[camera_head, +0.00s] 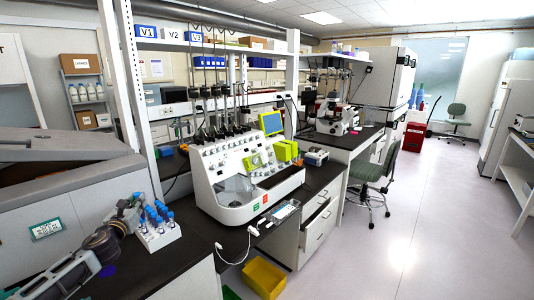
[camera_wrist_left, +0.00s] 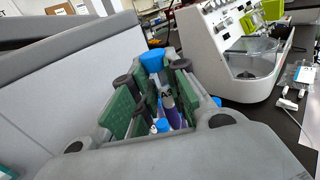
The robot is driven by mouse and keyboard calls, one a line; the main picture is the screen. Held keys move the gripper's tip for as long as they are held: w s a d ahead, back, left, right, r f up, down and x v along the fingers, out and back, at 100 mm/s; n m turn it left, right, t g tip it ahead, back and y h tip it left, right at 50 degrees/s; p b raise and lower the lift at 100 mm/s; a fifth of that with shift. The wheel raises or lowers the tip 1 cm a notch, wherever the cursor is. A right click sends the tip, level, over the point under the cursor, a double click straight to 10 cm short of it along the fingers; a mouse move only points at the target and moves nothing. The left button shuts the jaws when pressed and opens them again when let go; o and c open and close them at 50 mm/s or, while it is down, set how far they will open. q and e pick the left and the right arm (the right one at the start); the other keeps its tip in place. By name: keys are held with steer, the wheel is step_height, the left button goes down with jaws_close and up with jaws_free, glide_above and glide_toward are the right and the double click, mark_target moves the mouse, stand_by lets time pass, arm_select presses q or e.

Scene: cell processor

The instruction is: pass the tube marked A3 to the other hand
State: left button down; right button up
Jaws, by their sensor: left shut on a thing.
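My left gripper (camera_head: 134,208) reaches in from the lower left, at the left side of a white tube rack (camera_head: 160,243) on the dark bench. In the left wrist view its green-padded fingers (camera_wrist_left: 154,100) are closed around a tube (camera_wrist_left: 167,95) marked A3, with a blue cap (camera_wrist_left: 152,60). Another blue cap (camera_wrist_left: 162,125) shows between the fingers, lower down. Several blue-capped tubes (camera_head: 158,214) stand in the rack in the head view. The fingers hide much of the held tube, and I cannot tell whether it is clear of the rack. My right gripper is out of view.
A white cell processor (camera_head: 235,205) stands right of the rack, and it also shows in the left wrist view (camera_wrist_left: 235,75). A large grey machine (camera_head: 70,190) is at the left. A yellow bin (camera_head: 263,278) sits on the floor below.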

arm_select(q)
steer(key=s+d+f, duration=0.1)
steer(key=s+d, duration=0.2)
steer(key=d, duration=0.3)
steer(key=s+d+h, duration=0.1)
steer(key=s+d, duration=0.3)
steer(key=d, duration=0.2)
steer(key=s+d+f, duration=0.1)
steer(key=s+d, duration=0.2)
steer(key=d, duration=0.4)
steer(key=s+d+f, duration=0.3)
steer(key=s+f, duration=0.1)
steer(key=f, duration=0.3)
steer(key=s+d+f+m+h, duration=0.1)
steer(key=s+d+f, duration=0.1)
steer(key=s+f, duration=0.3)
steer(key=shift+d+f, duration=0.4)
steer(key=shift+f, duration=0.65)
steer(key=s+d+r+m+g+h, duration=0.2)
steer(key=d+r+m+h, duration=0.2)
steer(key=d+r+h, duration=0.2)
steer(key=s+d+r+m+g+h, duration=0.2)
steer(key=s+d+r+m+h, duration=0.1)
steer(key=d+r, duration=0.6)
steer(key=shift+s+r+m+h, duration=0.4)
steer(key=shift+m+h, duration=0.3)
steer(key=shift+h, duration=0.7)
steer(key=shift+w, duration=0.1)
